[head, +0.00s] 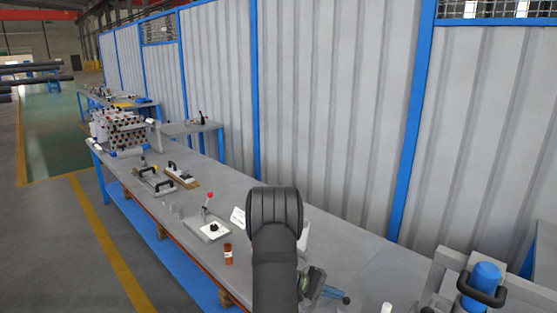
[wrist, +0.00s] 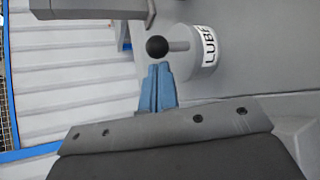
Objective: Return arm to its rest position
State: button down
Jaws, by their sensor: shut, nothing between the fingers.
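My gripper (wrist: 158,72) is shut, its two blue fingers side by side with nothing between them. In the head view its blue fingers (head: 345,299) show low, right of my dark arm, above the grey bench (head: 222,190). In the wrist view a black ball knob (wrist: 157,47) appears just beyond the fingertips. A grey cylinder labelled LUBE (wrist: 205,50) is beside it. I cannot tell how far either is from the fingers. My arm hides part of the bench in the head view.
A plate with a red-knobbed lever (head: 209,228) and a reddish-brown bottle (head: 228,254) stand left of my arm. Black-handled fixtures (head: 155,180) lie farther back. A fixture with a blue cylinder (head: 486,280) stands at right. A corrugated wall (head: 330,110) runs behind the bench.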

jog(key=w+d+r, duration=0.3)
jog(key=w+d, duration=0.2)
jog(key=d, duration=0.2)
jog(key=shift+w, duration=0.35)
jog(key=c, duration=2.1)
grip_release()
jog(key=shift+a, duration=0.1)
